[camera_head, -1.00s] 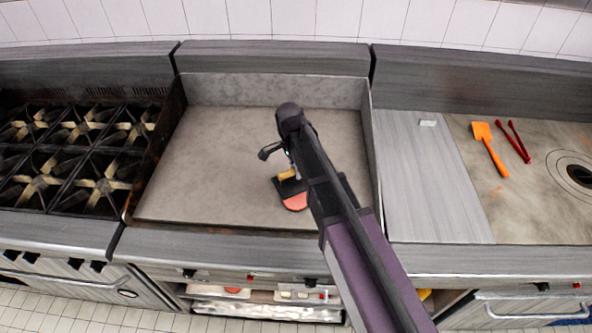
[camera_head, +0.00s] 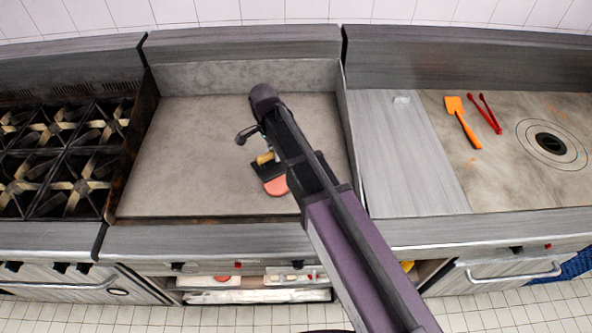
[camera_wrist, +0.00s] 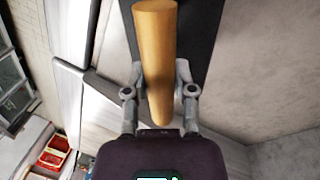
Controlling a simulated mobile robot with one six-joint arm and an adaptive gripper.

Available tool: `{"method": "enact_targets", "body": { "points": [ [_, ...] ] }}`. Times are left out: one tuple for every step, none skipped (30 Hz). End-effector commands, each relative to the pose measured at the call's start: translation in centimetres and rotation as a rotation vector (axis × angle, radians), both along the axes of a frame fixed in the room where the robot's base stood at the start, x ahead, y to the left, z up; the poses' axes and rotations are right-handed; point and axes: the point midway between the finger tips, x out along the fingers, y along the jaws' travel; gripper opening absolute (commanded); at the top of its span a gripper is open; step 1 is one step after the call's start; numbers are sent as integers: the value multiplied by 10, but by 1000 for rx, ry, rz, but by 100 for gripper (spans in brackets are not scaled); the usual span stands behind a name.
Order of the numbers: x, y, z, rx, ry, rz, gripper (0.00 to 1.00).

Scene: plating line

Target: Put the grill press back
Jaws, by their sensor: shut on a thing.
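The grill press has a dark flat plate (camera_head: 262,171) and a pale wooden handle (camera_head: 265,158). In the head view it is over the front right part of the griddle (camera_head: 200,150). My gripper (camera_wrist: 160,78) is shut on the wooden handle (camera_wrist: 156,40), which stands out between its fingers in the wrist view. The dark plate (camera_wrist: 203,25) shows behind the handle there. A pink patty (camera_head: 276,187) lies on the griddle just in front of the plate, partly covered. I cannot tell whether the plate touches the griddle or patty. My arm hides part of the press.
A burner range (camera_head: 55,150) stands left of the griddle. To the right are a bare metal counter (camera_head: 405,150), an orange spatula (camera_head: 462,122) and red tongs (camera_head: 489,113). Shelves with trays (camera_head: 225,295) sit below the griddle. The griddle's left side is clear.

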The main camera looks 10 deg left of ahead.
Motion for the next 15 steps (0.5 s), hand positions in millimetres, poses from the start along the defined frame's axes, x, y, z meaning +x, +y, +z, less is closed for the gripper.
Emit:
{"method": "enact_targets", "body": {
  "points": [
    [0,0,-1,-1,1,0,0],
    [0,0,-2,-1,1,0,0],
    [0,0,-4,-1,1,0,0],
    [0,0,-5,-1,1,0,0],
    [0,0,-7,-1,1,0,0],
    [0,0,-10,-1,1,0,0],
    [0,0,-12,-1,1,0,0],
    [0,0,-14,-1,1,0,0],
    [0,0,-17,-1,1,0,0],
    [0,0,-19,-1,1,0,0],
    [0,0,-21,-1,1,0,0],
    [0,0,-24,-1,1,0,0],
    [0,0,-26,-1,1,0,0],
    [0,0,-27,-1,1,0,0],
    [0,0,-29,-1,1,0,0]
  ]
}}
